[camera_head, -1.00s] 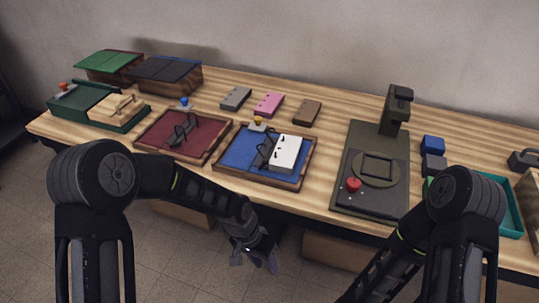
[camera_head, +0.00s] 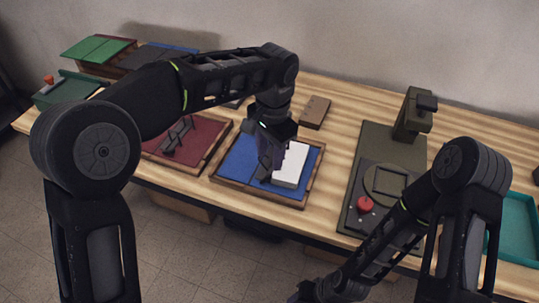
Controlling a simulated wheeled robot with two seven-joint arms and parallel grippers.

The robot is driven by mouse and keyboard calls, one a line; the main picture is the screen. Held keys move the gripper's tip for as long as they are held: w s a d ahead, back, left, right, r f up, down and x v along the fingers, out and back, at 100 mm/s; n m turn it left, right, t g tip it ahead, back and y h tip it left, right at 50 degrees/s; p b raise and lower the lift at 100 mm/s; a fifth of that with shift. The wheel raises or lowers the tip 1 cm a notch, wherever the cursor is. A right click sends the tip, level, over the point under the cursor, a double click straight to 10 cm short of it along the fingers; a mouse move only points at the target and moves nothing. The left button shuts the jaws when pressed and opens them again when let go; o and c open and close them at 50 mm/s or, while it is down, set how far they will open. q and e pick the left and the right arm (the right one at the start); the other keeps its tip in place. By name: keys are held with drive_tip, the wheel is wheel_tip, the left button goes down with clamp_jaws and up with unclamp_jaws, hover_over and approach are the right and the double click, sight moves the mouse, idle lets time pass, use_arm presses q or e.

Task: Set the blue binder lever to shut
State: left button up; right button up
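The blue binder (camera_head: 238,160) is a wood-rimmed tray with a blue bed, in the middle of the table in the head view. A white block (camera_head: 291,165) lies on its right half. My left gripper (camera_head: 267,165) points down over the blue bed, just left of the white block. It covers the dark clamp and the orange-knobbed lever, so the lever's position is hidden. I cannot tell whether its fingers touch anything or how far apart they are. My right gripper (camera_head: 304,293) is low at the bottom edge, in front of the table, and only partly visible.
A dark red binder (camera_head: 207,142) with a dark clamp stands to the left. A brown block (camera_head: 314,112) lies behind the blue binder. A dark press (camera_head: 375,150) with a red knob (camera_head: 365,204) and a teal tray (camera_head: 516,225) are to the right.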

sight(269, 174)
use_arm(q)
drive_tip(key=shift+w, duration=0.2)
drive_tip(key=shift+s+r, duration=0.1)
drive_tip(key=shift+s, duration=0.15)
drive_tip(key=shift+w+a+f+p, duration=0.1)
drive_tip(key=shift+w+f+p, duration=0.1)
drive_tip(key=shift+f, duration=1.8)
drive_tip(key=shift+w+a+f+p, duration=0.1)
drive_tip(key=shift+f+p, duration=0.05)
drive_tip(key=shift+f, duration=1.8)
drive_tip(key=shift+s, duration=0.1)
clamp_jaws()
drive_tip(key=shift+d, duration=0.1)
